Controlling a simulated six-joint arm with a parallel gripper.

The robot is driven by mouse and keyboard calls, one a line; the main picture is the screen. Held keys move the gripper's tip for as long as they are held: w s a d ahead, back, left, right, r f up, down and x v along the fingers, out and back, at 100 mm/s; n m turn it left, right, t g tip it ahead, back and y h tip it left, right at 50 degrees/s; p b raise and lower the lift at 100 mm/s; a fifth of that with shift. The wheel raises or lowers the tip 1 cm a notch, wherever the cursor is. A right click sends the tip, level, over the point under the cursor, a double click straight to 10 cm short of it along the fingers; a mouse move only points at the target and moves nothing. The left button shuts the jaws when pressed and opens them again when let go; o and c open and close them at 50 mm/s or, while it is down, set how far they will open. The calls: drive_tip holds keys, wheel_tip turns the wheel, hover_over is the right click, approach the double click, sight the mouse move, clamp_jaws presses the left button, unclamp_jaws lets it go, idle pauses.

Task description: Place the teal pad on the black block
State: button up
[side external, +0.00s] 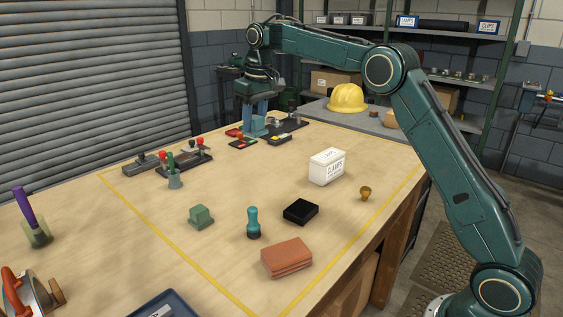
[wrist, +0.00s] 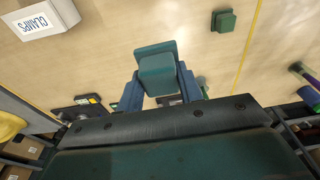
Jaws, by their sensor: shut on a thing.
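My gripper (side external: 255,113) is at the far end of the bench, pointing down, with its blue fingers closed on the teal pad (side external: 252,129). In the wrist view the teal pad (wrist: 157,72) sits between the fingertips of my gripper (wrist: 160,88); it looks like a block with a wider plate beyond it. Whether the pad touches the bench is hard to tell. The black block (side external: 300,211) lies flat on the bench, nearer the side camera and right of my gripper, with a bare top. It does not show in the wrist view.
Around the black block stand a white clamps box (side external: 327,167), a brown knob (side external: 365,193), a teal-handled stamp (side external: 253,222) and a reddish brick (side external: 287,258). A green block (side external: 201,216) lies left. Dark fixtures (side external: 288,127) sit close to my gripper. The bench middle is clear.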

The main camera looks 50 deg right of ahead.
drive_tip(key=r, duration=0.2)
hover_over(299, 207)
drive_tip(key=w, duration=0.1)
drive_tip(key=shift+s+d+f, duration=0.1)
drive_tip(key=shift+s+f, duration=0.1)
drive_tip(key=shift+s, duration=0.65)
drive_tip(key=shift+f, duration=0.15)
wheel_tip(299, 207, down, 20)
drive_tip(key=shift+r, duration=0.15)
idle(0.5)
drive_tip(key=o, duration=1)
